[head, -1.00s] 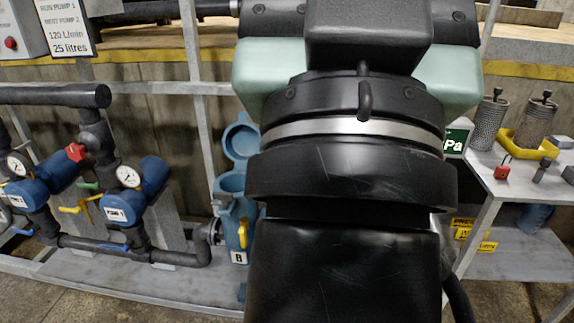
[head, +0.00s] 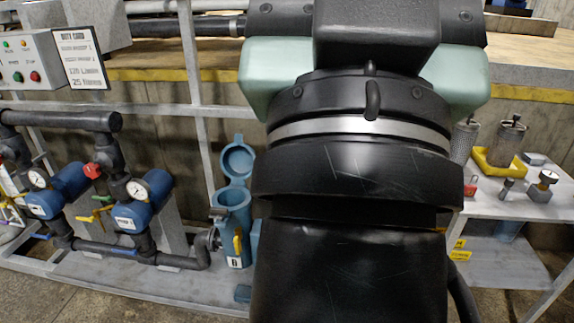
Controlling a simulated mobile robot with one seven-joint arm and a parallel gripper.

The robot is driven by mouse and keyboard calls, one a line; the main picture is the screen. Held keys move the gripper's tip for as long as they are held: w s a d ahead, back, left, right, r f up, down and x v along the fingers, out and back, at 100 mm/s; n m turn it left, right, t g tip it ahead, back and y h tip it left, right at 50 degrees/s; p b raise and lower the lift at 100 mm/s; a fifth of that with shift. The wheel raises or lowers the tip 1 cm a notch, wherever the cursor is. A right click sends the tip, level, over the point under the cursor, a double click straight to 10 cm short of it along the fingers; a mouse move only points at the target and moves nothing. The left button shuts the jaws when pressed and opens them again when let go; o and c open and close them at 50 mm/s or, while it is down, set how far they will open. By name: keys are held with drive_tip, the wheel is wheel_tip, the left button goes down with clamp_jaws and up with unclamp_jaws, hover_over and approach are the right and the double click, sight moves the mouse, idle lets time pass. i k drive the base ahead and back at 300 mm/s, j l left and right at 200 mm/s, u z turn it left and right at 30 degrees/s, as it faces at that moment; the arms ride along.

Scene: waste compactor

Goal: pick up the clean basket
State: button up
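Two grey perforated metal baskets with dark handles on top show at the right in the head view. One basket (head: 464,139) stands at the left of the bench, partly hidden behind my arm. The other basket (head: 506,143) stands at the yellow tray (head: 482,159). I cannot tell from their looks which one is clean. A blue strainer housing (head: 232,222) with its round lid up stands left of my arm. My gripper is not in view; my own arm fills the middle of the picture and hides what is behind it.
The grey bench (head: 500,205) also holds a red padlock (head: 471,187) and a gauge (head: 547,180). A control box (head: 28,60) hangs at upper left. Concrete floor shows along the bottom.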

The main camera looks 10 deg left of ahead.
sight(465, 134)
drive_tip(key=i+l+u, duration=0.15)
drive_tip(key=i+l, duration=0.2)
drive_tip(key=l, duration=0.15)
drive_tip(key=i+l+u, duration=0.15)
drive_tip(key=i+l, duration=0.2)
drive_tip(key=l, duration=0.2)
drive_tip(key=i+l+u, duration=0.15)
drive_tip(key=i+l, duration=0.15)
drive_tip(key=l, duration=0.3)
drive_tip(key=i+l+u, duration=0.1)
drive_tip(key=i+l, duration=0.15)
drive_tip(key=l, duration=0.35)
drive_tip(key=i+l+u, duration=0.15)
drive_tip(key=l, duration=0.5)
drive_tip(key=i+l+u, duration=0.15)
drive_tip(key=i+l, duration=0.15)
drive_tip(key=l, duration=0.35)
drive_tip(key=i+l+u, duration=0.15)
drive_tip(key=l, duration=0.55)
drive_tip(key=i+l+u, duration=0.15)
drive_tip(key=l, duration=0.55)
